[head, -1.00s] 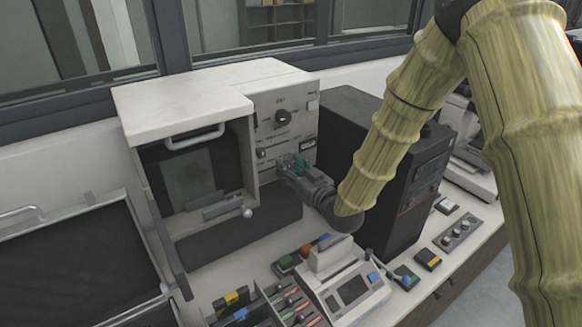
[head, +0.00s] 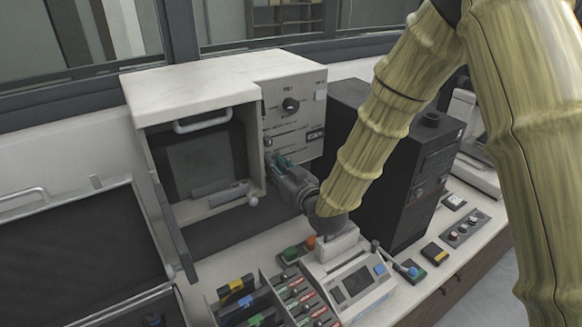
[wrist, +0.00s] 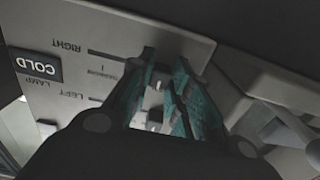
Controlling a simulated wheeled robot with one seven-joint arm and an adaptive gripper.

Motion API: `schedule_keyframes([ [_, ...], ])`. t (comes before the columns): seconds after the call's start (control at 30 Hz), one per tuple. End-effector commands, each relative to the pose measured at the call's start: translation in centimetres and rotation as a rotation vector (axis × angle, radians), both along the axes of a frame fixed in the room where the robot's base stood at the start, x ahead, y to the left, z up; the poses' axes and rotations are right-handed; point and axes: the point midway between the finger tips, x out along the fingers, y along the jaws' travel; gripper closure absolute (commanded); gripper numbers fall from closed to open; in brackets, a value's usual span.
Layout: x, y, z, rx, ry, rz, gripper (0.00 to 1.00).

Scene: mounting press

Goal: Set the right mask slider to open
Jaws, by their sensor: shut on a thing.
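The mask sliders are on the pale front panel of the press (head: 290,92). In the wrist view the panel is upside down, with RIGHT and LEFT labels beside two slots. My gripper (wrist: 163,68) has teal finger pads and is shut on the small right mask slider knob (wrist: 158,85), mostly hidden between the fingers. The left mask slider knob (wrist: 155,127) shows nearer the wrist camera; in the head view it (head: 268,141) sits just above my gripper (head: 276,161), at the left end of its slot. The right slider's exact position is hidden in the head view.
A dark round knob (head: 291,105) is above the sliders, and the COLD lamp (head: 316,135) is to their right. The press's open chamber (head: 200,165) is left of my gripper. A black cabinet (head: 385,165) stands close on the right. A small console (head: 352,285) lies below my arm.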

Motion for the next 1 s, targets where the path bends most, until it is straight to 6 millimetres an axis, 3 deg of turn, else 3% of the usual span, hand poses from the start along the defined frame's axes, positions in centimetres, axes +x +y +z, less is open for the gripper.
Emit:
schedule_keyframes([
  [0.13, -0.9, 1.3, 0.2, 0.001, -0.004, 0.001, 1.0],
  [0.43, -1.0, 1.6, 0.3, 0.001, -0.004, 0.004, 1.0],
  [0.47, -1.0, 1.6, 0.3, 0.001, -0.004, 0.004, 0.77],
  [0.57, -1.0, 1.6, 0.3, 0.001, -0.004, 0.004, 0.59],
  [1.0, -1.1, 1.7, 0.0, -0.001, 0.0, 0.006, 0.59],
])
